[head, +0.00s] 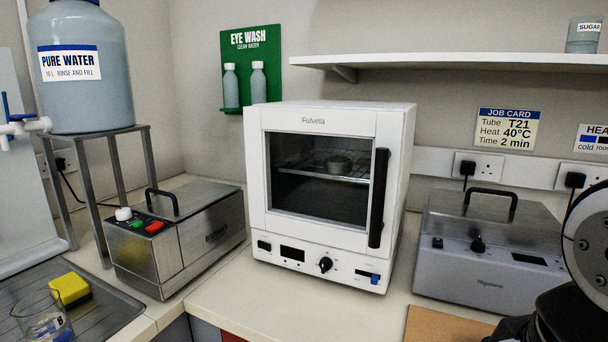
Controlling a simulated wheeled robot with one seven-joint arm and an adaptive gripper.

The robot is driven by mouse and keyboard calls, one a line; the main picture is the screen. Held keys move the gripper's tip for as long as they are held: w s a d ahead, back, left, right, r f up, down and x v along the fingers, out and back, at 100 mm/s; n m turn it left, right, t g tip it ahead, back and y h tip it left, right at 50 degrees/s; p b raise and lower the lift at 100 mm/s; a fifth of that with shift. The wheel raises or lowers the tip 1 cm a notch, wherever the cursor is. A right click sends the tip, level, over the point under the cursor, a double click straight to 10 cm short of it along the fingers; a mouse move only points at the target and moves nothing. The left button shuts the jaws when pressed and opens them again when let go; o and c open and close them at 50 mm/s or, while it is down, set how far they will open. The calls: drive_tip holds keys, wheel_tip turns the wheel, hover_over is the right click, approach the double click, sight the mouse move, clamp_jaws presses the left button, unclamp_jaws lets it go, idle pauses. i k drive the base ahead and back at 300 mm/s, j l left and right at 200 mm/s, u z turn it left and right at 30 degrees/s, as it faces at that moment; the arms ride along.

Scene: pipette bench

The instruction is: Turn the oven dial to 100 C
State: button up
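The white oven (395,145) marked Fulvela stands on the bench in the middle of the head view. Its door is shut, with a black upright handle (379,198) on the right side. The black oven dial (326,265) is on the lower front panel, right of a small dark display (292,253). The dial's scale marks are too small to read. Part of my black arm shows at the lower right, well to the right of the dial. My gripper's fingers cannot be seen.
A grey Rigstane bath (470,285) with its own black knob (478,244) stands right of the oven. A steel bath (190,245) with coloured buttons stands left. A brown board (445,325) lies at the front right. The bench in front of the oven (245,300) is clear.

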sight(326, 263)
drive_tip(key=l+u, duration=0.2)
drive_tip(key=u, duration=0.25)
drive_tip(key=l+u, duration=0.2)
drive_tip(key=u, duration=0.25)
drive_tip(key=k+l+u, duration=0.1)
drive_tip(key=u, duration=0.35)
